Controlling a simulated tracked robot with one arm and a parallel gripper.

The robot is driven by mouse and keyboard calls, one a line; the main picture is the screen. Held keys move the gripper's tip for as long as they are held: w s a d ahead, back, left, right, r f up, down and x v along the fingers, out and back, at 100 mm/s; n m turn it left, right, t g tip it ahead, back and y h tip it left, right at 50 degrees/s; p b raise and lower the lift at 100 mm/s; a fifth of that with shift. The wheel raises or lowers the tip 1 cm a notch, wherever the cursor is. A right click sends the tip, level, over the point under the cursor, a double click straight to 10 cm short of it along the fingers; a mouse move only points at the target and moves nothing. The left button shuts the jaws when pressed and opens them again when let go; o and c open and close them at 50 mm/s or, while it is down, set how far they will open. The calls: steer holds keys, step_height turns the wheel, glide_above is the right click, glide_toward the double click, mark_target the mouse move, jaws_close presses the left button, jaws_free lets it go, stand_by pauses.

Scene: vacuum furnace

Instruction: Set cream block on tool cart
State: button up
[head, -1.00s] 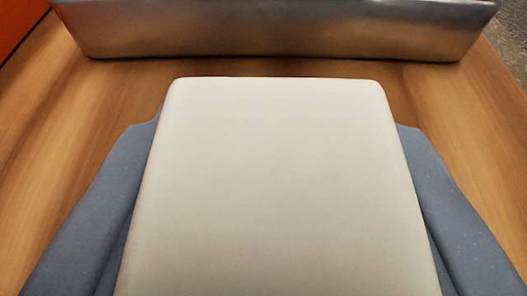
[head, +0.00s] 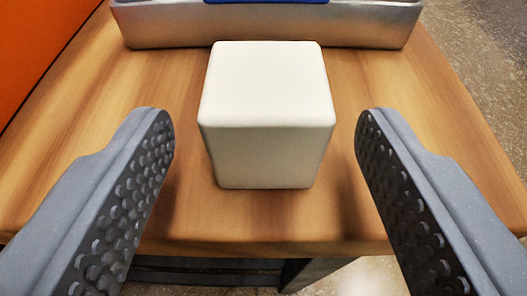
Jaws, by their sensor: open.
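The cream block (head: 266,117) stands upright on the wooden top of the tool cart (head: 385,95), near its front edge. My gripper (head: 265,135) is open. One finger is to the left of the block and the other to the right, with a clear gap on each side. The fingers touch nothing and hold nothing. The block's top and front faces show whole.
A metal tray (head: 265,27) with a blue thing (head: 268,2) at its upper edge sits just behind the block. An orange surface (head: 38,45) borders the cart at the left. Speckled floor (head: 490,60) shows at the right.

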steer(key=p+v, duration=0.1)
steer(key=v, duration=0.5)
steer(key=shift+s, duration=0.3)
steer(key=shift+r, duration=0.2)
